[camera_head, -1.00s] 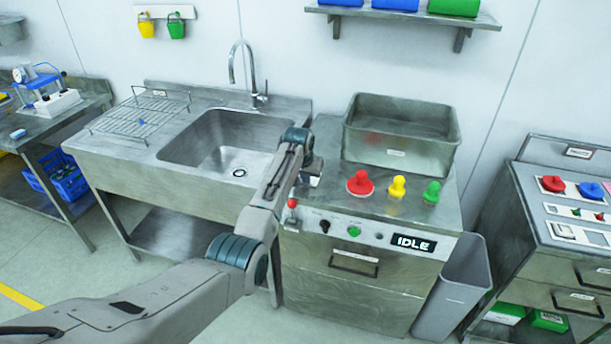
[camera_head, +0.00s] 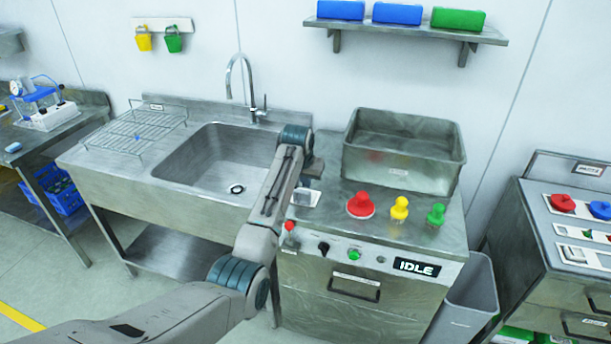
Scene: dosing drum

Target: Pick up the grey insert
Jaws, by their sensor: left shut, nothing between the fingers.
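I cannot make out a grey insert in the head view. A red knobbed piece (camera_head: 360,205), a yellow one (camera_head: 399,208) and a green one (camera_head: 436,214) stand in a row on the steel machine's top (camera_head: 330,222). My left arm reaches over the sink's right edge. My left gripper (camera_head: 308,188) points down near the machine's left edge, left of the red piece, and is shut and empty. It is small and partly hidden by my wrist. A small pale plate shows at its tip. My right gripper is out of view.
A deep steel tub (camera_head: 402,150) stands at the back of the machine. Left of it are a sink (camera_head: 218,165) with a tap and a wire rack (camera_head: 135,132). At right, a drawer cabinet (camera_head: 560,290) holds red and blue pieces. A grey bin (camera_head: 470,300) stands between.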

